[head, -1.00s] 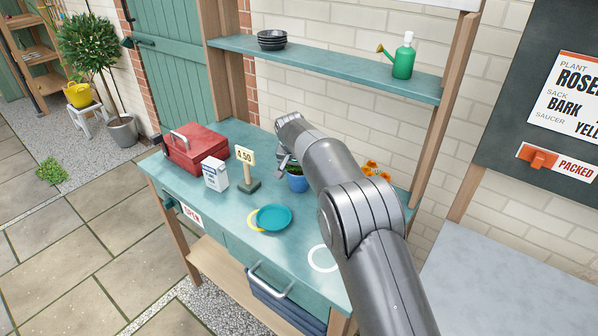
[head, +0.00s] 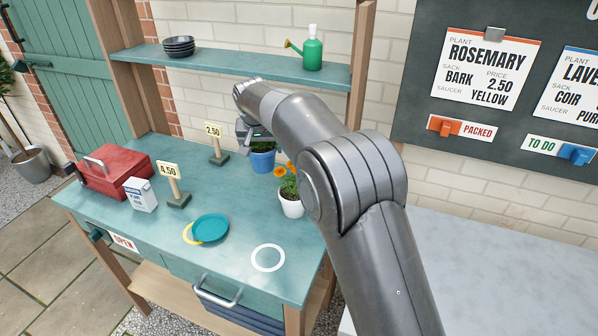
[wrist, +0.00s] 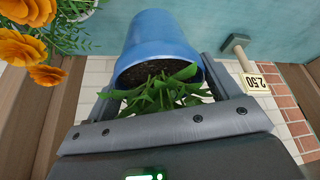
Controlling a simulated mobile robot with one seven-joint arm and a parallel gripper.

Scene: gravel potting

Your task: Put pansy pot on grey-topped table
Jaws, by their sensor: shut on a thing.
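A blue pot (head: 262,161) with green leaves is in the head view, over the back of the teal bench. It also fills the upper middle of the wrist view (wrist: 158,38), with dark soil and leaves at its mouth and no blossoms showing. My gripper (wrist: 158,75) is shut on this pot, one finger on each side of its rim. The gripper (head: 256,134) is partly hidden by my arm in the head view. The pot looks raised off the bench, though its base is hard to judge. The grey-topped table (head: 465,262) is at the lower right, its visible top bare.
A white pot with orange flowers (head: 291,207) stands close by on the bench (head: 225,265). Price signs (head: 174,182), a red toolbox (head: 115,172), a white box (head: 142,195) and a teal saucer (head: 210,228) are further left. A shelf (head: 235,66) hangs above.

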